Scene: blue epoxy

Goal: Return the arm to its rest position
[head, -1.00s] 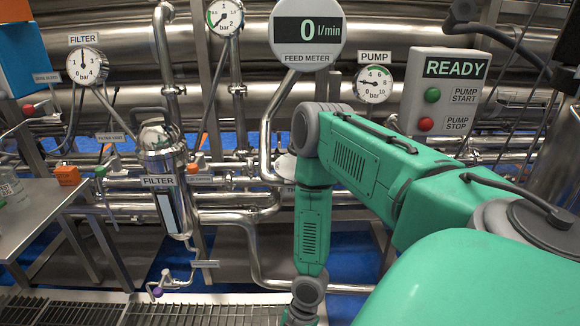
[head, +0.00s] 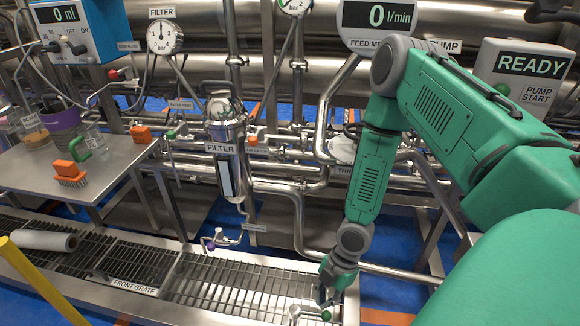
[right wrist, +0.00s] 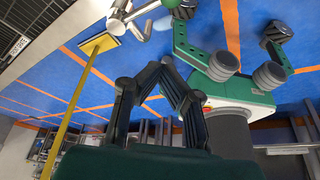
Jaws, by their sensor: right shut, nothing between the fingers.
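My right arm (head: 375,165) comes in from the right of the head view and hangs down over the front grate (head: 215,285). My right gripper (head: 324,296) is at its lower end, small and partly hidden, near the grate's right end. In the right wrist view my right gripper (right wrist: 161,66) shows large, its dark fingers closed together at the tips with nothing between them. I cannot tell whether it touches the grate. My left gripper is in neither view.
A steel filter vessel (head: 226,150) and pipes stand left of the arm. A READY pump panel (head: 530,64) is behind it. A steel table (head: 110,165) with an orange brush (head: 70,174) is at left. A yellow-handled floor tool (right wrist: 75,105) shows in the wrist view.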

